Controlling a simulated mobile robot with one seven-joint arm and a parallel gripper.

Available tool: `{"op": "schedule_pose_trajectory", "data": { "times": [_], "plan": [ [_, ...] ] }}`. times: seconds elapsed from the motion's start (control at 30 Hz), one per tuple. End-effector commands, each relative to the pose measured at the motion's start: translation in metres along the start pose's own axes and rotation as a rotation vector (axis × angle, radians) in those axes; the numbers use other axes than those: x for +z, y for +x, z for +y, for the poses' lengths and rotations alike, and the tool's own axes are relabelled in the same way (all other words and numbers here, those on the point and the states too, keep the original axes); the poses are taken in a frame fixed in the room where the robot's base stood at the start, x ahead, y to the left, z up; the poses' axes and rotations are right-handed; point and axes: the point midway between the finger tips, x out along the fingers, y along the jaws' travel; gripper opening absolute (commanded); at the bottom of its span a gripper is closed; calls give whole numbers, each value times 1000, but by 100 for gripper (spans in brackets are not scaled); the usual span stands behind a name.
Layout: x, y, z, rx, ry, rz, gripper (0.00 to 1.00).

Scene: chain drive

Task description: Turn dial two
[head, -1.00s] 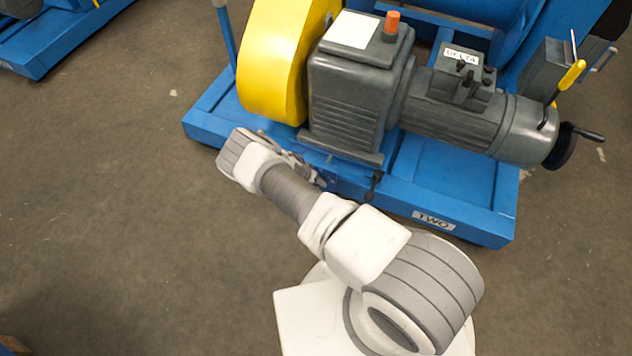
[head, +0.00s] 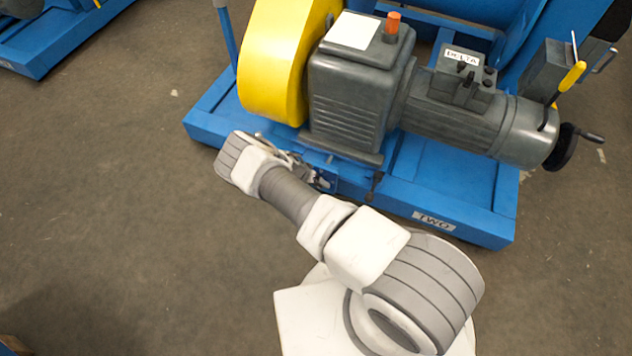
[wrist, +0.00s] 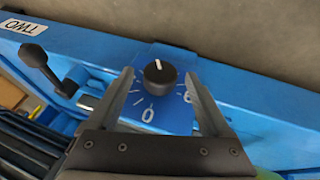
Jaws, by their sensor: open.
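The dial (wrist: 160,73) is a round black knob with a white pointer line. It sits on a blue plate (wrist: 175,122) with white marks, a "0" and what looks like a "6". In the wrist view its pointer aims away from my gripper, up the picture. My gripper (wrist: 163,82) is open, with one finger on each side of the dial; I see a gap on both sides. In the head view the dial is hidden behind my arm, and the gripper is mostly hidden at the base's front edge. A "TWO" label (head: 434,222) is on the blue base (head: 478,222).
A grey motor and gearbox (head: 355,100) and a yellow guard (head: 280,60) stand on the base. A black crank handle (wrist: 38,60) is left of the dial in the wrist view. A handwheel (head: 566,148) sticks out at the motor's right end. The floor in front is clear.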

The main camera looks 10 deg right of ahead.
Motion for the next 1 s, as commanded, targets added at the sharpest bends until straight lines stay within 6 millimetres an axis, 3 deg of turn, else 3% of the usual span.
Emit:
{"op": "schedule_pose_trajectory", "data": {
  "times": [0.6,0.8,1.0],
  "plan": [
    [-2,-139,0,-1,-1,1,83],
    [-1,-163,1,0,0,0,83],
    [0,-169,0,1,0,0,83]
  ]
}}
